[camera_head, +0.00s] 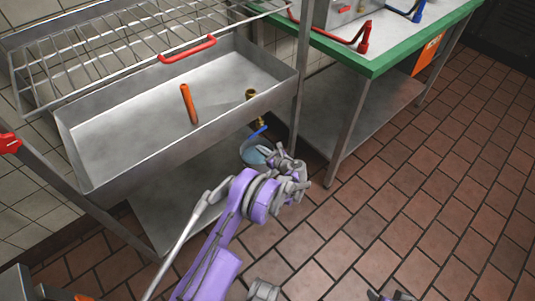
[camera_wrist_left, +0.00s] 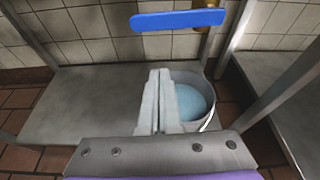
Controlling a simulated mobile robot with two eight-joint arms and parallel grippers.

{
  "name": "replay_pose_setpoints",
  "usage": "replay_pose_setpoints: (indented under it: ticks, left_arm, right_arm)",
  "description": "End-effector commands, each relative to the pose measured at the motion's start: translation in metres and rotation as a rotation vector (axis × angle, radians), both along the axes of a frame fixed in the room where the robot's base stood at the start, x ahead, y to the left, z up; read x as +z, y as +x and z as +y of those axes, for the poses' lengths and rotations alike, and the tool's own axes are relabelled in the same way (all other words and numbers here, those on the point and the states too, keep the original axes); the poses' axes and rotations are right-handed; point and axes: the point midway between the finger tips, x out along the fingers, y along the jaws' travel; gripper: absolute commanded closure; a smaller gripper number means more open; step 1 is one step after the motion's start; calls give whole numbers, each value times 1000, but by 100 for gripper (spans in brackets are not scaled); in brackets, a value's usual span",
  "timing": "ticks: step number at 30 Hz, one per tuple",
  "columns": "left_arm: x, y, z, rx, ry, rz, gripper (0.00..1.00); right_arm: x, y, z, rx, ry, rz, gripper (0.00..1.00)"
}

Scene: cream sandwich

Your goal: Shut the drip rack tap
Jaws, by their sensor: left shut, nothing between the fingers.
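The drip rack's tap has a flat blue handle (camera_head: 256,132), below the front right corner of the steel basin. In the left wrist view the blue handle (camera_wrist_left: 175,20) lies nearly level, its right end on a brass body (camera_wrist_left: 208,15). My left gripper (camera_head: 285,161) is beside the bucket, a little right of and below the handle in the head view. Its fingers (camera_wrist_left: 158,78) are shut and empty, apart from the handle in the picture. A small purple and grey part at the head view's bottom edge may be my right gripper (camera_head: 388,296); its jaws do not show clearly.
A bucket of pale blue liquid (camera_wrist_left: 217,119) stands on the lower shelf (camera_wrist_left: 85,115) under the tap. The steel basin (camera_head: 110,135) holds an orange upright pipe (camera_head: 189,104) under a wire rack (camera_head: 110,45). A green-edged table (camera_head: 395,58) stands right; the tiled floor is clear.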

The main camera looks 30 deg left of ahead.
Motion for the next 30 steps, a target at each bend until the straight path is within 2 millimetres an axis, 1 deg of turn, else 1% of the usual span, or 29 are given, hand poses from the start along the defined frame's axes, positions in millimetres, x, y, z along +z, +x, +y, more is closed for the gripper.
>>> replay_pose_setpoints:
  ticks: [1,3,6,9,12,16,25,30]
  left_arm:
    - [-5,4,11,3,0,1,100]
    - [-9,9,22,3,0,1,100]
    - [11,8,20,-1,0,1,100]
    - [23,7,21,-1,0,0,100]
    - [30,7,21,0,0,0,100]
    - [33,6,21,0,0,0,100]
    - [33,6,20,0,2,4,100]
    - [43,6,21,0,28,68,100]
  right_arm:
    - [-3,0,0,0,0,1,36]
    - [-4,0,0,0,0,2,36]
    - [-2,0,0,0,0,1,36]
    - [-1,0,0,0,0,0,36]
    - [0,0,0,0,0,0,36]
    - [0,0,0,0,0,0,36]
    - [-1,0,0,0,0,0,36]
    - [-10,1,0,0,0,3,36]
